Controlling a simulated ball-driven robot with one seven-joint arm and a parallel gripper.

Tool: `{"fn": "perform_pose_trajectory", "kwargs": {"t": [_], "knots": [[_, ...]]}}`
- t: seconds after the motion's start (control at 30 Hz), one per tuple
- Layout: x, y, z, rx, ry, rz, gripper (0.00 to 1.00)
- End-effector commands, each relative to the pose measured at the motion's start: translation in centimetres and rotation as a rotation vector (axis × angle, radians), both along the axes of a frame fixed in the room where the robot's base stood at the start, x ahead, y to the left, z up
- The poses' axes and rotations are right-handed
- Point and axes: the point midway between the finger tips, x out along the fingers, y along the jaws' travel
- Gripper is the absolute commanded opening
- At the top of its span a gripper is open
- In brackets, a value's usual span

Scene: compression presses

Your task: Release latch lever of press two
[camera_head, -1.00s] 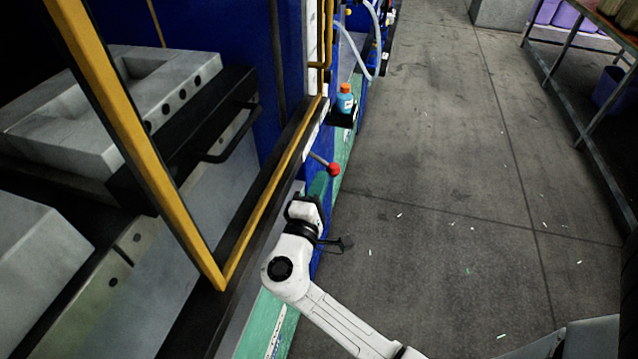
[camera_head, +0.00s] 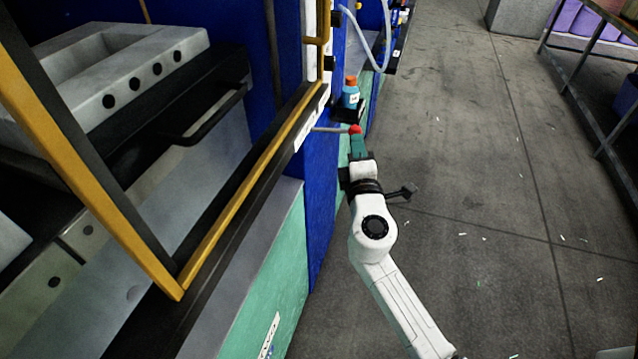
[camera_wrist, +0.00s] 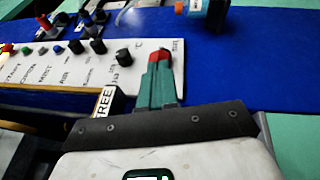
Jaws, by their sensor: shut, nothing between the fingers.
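The latch lever is a grey rod (camera_head: 328,129) with a red ball knob (camera_head: 355,129). It sticks out to the right, about level in the head view, from the press's frame edge. My gripper (camera_head: 357,142) has teal fingers, closed together, with their tips at the knob. In the wrist view the red knob (camera_wrist: 159,56) shows right at the tips of the shut fingers (camera_wrist: 158,70). They look to be touching it, but the knob is not between them. The lever's rod is hidden in the wrist view.
A blue bottle with an orange cap (camera_head: 351,94) stands just beyond the lever. A white control panel (camera_wrist: 85,68) with knobs and buttons lies left of the fingers in the wrist view. The yellow-framed guard (camera_head: 235,215) is at left. Open floor (camera_head: 470,200) lies to the right.

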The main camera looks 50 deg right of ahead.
Motion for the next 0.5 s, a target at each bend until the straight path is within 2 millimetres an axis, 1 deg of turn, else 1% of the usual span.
{"fn": "perform_pose_trajectory", "kwargs": {"t": [0.03, 0.2, 0.3, 0.5], "knots": [[0.2, -0.8, -0.2, 0.0, -0.002, -0.004, 0.0], [1.1, -2.7, -0.1, 0.001, -0.002, -0.005, 0.0], [1.6, -3.5, -0.1, 0.001, -0.001, -0.004, 0.0], [2.3, -4.6, -0.1, 0.002, 0.001, -0.002, 0.0]]}}
